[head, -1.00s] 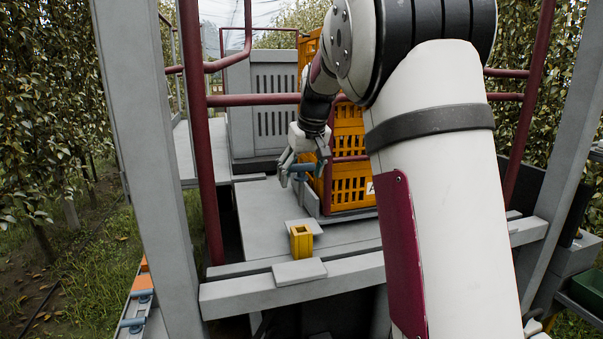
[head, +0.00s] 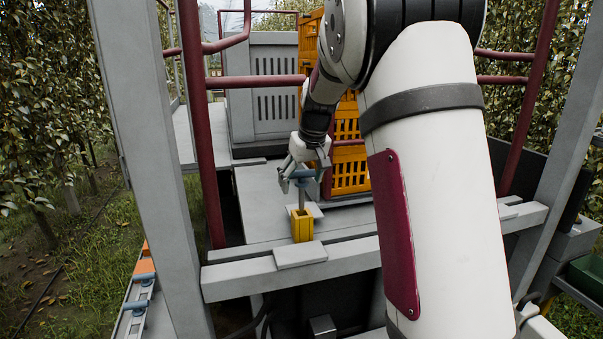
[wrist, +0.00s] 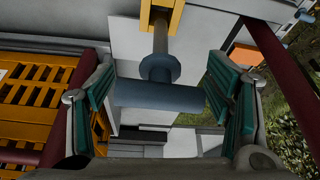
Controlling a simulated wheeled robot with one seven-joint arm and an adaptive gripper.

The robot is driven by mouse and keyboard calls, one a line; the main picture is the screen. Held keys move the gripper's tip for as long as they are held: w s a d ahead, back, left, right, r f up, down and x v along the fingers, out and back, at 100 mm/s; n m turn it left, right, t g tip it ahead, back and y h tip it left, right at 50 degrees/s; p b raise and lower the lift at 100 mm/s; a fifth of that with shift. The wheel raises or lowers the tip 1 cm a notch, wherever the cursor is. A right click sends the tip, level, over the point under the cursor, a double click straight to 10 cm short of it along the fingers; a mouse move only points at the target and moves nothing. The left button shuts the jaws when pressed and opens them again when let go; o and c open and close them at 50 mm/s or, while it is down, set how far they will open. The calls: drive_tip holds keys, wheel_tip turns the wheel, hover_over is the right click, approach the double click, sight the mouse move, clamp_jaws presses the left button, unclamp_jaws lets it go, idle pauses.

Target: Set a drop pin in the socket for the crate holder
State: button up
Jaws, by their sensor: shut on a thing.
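My gripper (head: 301,180) is shut on the handle of a drop pin, above the deck. The pin has a blue T-shaped handle (wrist: 160,95), lying crosswise between the pads in the wrist view, and a thin grey shaft (wrist: 161,38). The shaft points down at the yellow socket (head: 302,228), an open-topped square block near the deck's front edge. The socket also shows at the top of the wrist view (wrist: 175,14). The shaft's lower end meets the socket's mouth in the picture; I cannot tell whether the tip is inside. The pin looks nearly upright.
Orange crates (head: 348,172) stand just behind my gripper, with a dark red rail (head: 255,82) in front. A dark red post (head: 203,150) rises at the left. A rack (head: 135,308) with more blue-handled pieces sits at lower left. A grey cabinet (head: 265,90) stands behind.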

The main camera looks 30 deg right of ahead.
sight(303, 198)
drive_tip(key=shift+f+b, duration=0.45)
drive_tip(key=shift+f, duration=3.1)
drive_tip(key=o, duration=1.3)
drive_tip(key=shift+o, duration=0.5)
drive_tip(key=shift+r+p, duration=0.5)
drive_tip(key=shift+r, duration=3)
